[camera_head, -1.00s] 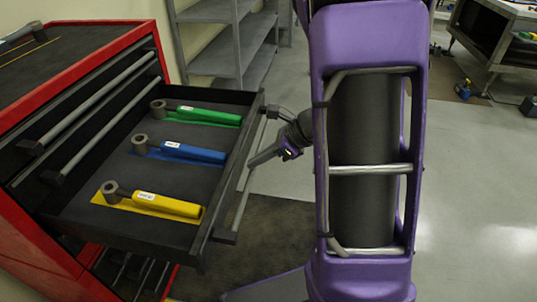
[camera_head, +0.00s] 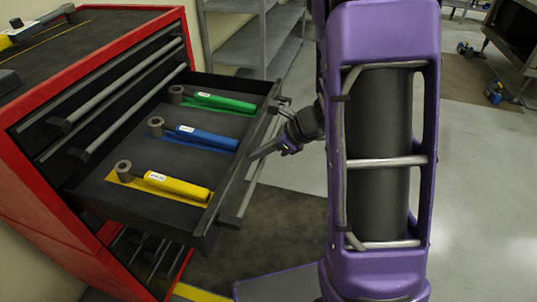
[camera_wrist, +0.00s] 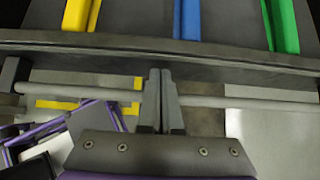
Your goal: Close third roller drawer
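The third drawer (camera_head: 95,205) of the red cabinet is pulled well out. It holds three tools in cut-outs: green, blue and yellow. A long bar handle (camera_head: 237,205) runs along its front; the bar (camera_wrist: 240,104) also crosses the wrist view. My gripper (camera_head: 262,151) is at the drawer's front, by the middle of the handle. In the wrist view its fingers (camera_wrist: 160,90) are together, side by side along the bar, and overlap it. They do not appear to clasp the bar; exact contact with bar or drawer front is hard to tell.
Two drawers above, with bar handles (camera_head: 120,110), are shut in the red cabinet (camera_head: 40,165). Tools lie on the cabinet top. Grey shelves (camera_head: 250,40) stand behind. A dark mat (camera_head: 290,225) covers the floor before the cabinet, with open floor to the right.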

